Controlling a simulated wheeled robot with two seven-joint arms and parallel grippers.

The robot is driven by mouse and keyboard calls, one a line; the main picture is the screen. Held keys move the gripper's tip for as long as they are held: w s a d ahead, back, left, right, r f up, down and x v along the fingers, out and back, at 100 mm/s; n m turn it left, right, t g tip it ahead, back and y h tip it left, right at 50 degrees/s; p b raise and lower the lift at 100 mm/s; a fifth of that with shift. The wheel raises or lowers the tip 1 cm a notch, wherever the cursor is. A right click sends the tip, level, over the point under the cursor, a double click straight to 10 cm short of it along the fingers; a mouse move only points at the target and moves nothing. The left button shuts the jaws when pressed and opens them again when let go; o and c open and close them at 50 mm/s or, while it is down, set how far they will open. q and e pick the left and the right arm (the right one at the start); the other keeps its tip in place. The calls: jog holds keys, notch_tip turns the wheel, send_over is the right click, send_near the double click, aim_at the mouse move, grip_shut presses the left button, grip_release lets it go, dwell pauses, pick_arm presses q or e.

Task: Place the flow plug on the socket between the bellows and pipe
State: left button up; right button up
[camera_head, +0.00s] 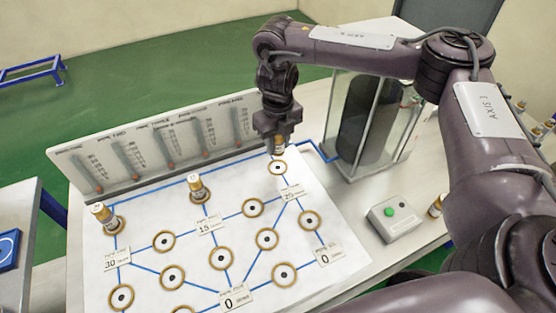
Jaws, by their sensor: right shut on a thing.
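My right gripper (277,133) is shut on a gold-and-white flow plug (280,147), of which only the lower part shows. It holds the plug above a ringed socket (278,168) at the top right of the white panel (75,210). I cannot tell whether plug and socket touch. The bellows (358,118) looks like a dark cylinder inside a clear case, right of the gripper. A blue pipe line (322,152) runs from near this socket towards the case. My left gripper is not in view.
Several sockets (252,207) are bare. Gauges (170,140) line the back board. A box with a green button (390,212) and a loose plug (436,205) are at the right.

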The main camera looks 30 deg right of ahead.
aim_at(278, 167)
notch_tip(278, 167, down, 5)
jog(key=shift+s+f+b, duration=0.1)
jog(key=shift+b, duration=0.45)
jog(key=shift+f, duration=0.4)
jog(key=shift+f, duration=0.15)
jog(key=o, duration=1.1)
